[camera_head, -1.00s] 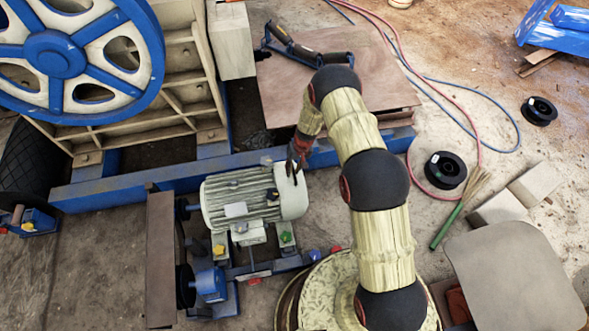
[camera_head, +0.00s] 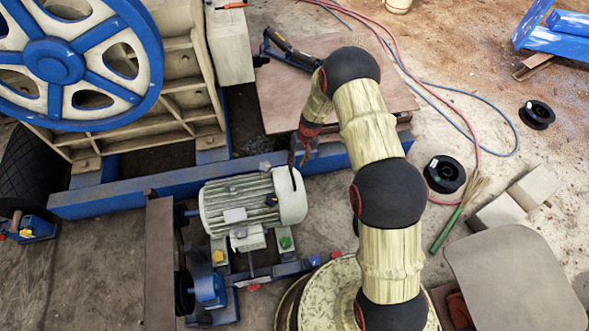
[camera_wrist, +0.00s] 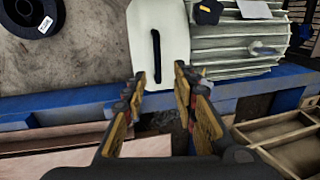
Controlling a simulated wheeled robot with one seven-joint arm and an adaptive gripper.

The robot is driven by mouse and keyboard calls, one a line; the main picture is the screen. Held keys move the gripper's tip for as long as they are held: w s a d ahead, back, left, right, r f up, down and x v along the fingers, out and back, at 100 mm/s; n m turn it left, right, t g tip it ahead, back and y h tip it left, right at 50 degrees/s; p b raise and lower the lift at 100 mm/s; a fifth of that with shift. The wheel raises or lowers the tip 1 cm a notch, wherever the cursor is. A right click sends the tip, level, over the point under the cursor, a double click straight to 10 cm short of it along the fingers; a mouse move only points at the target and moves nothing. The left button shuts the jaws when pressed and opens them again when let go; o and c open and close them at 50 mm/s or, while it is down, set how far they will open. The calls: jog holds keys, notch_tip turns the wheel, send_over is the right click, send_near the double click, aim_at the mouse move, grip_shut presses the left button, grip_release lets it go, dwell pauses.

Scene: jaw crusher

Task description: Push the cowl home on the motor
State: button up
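The motor (camera_head: 238,203) is a pale, ribbed cylinder lying on its side; it also shows in the wrist view (camera_wrist: 235,48). The cowl (camera_head: 291,205) is the smooth pale cover on its right end in the head view. In the wrist view the cowl (camera_wrist: 172,30) is left of the ribs, with a dark upright strip on it. I cannot tell whether a gap remains at the seam. My gripper (camera_wrist: 160,75) is open and empty, its fingertips at the cowl's near edge. In the head view my gripper (camera_head: 298,158) is just beyond the cowl; contact is unclear.
A blue beam (camera_head: 120,192) runs behind the motor. A brown board (camera_head: 280,100) with a dark-handled tool (camera_head: 290,50) lies beyond it. A black spool (camera_head: 444,174), a green-handled brush (camera_head: 447,228) and a grey panel (camera_head: 515,280) are at right. A large wheel (camera_head: 60,60) stands upper left.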

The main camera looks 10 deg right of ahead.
jog(key=shift+d+r, duration=0.25)
jog(key=shift+r, duration=0.95)
